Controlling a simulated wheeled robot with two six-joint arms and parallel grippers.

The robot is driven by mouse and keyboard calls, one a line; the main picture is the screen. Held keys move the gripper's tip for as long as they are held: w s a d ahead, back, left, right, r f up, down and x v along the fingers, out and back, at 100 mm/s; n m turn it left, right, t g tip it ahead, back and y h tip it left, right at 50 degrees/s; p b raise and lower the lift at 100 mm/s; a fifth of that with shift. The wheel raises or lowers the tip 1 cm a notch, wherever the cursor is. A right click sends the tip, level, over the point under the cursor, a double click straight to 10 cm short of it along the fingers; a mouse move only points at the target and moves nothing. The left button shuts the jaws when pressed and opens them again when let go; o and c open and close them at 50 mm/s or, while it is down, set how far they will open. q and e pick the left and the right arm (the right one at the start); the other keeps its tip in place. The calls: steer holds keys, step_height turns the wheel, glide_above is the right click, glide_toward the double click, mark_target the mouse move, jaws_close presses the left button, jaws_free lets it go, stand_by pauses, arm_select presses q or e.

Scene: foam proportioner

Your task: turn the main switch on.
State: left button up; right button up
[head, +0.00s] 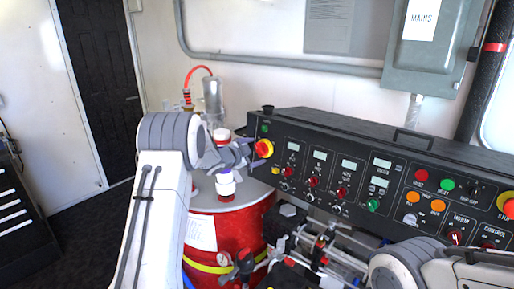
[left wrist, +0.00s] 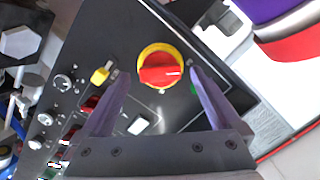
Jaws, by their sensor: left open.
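A red rotary knob on a yellow round plate (head: 264,148), which looks like the main switch, sits at the left end of the black control panel. In the left wrist view the red knob (left wrist: 160,70) faces the camera, with a white mark toward its right side. My left gripper (head: 246,150) is just left of it in the head view. In the left wrist view my open gripper (left wrist: 159,76) has one finger on each side of the knob, with nothing held; I cannot tell whether they touch it. My right gripper is out of view.
The black panel (head: 345,150) carries displays, buttons and knobs. A yellow selector (left wrist: 100,75) is near the left finger in the wrist view. A red drum (head: 228,222) stands below my left gripper. A grey box marked MAINS (head: 432,55) hangs on the wall.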

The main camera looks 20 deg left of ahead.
arm_select(q)
steer(key=shift+x, duration=0.85)
steer(key=c, duration=1.4)
steer(key=shift+o, duration=0.2)
steer(key=shift+f+b, duration=0.15)
steer(key=shift+b, duration=0.3)
steer(key=m+b, duration=0.2)
steer(key=b, duration=0.1)
steer(key=m+b, duration=0.2)
steer(key=b, duration=0.2)
steer(key=m+b, duration=0.2)
steer(key=b, duration=0.1)
steer(key=shift+f+t, duration=0.3)
steer(key=shift+t, duration=0.1)
steer(key=m+t+b, duration=0.1)
steer(key=m+b, duration=0.7)
steer(key=b, duration=0.2)
steer(key=shift+r+m+h+b, duration=0.15)
steer(key=shift+m+h+b, duration=0.15)
steer(key=shift+m+b, duration=1.55)
steer(key=shift+r, duration=0.1)
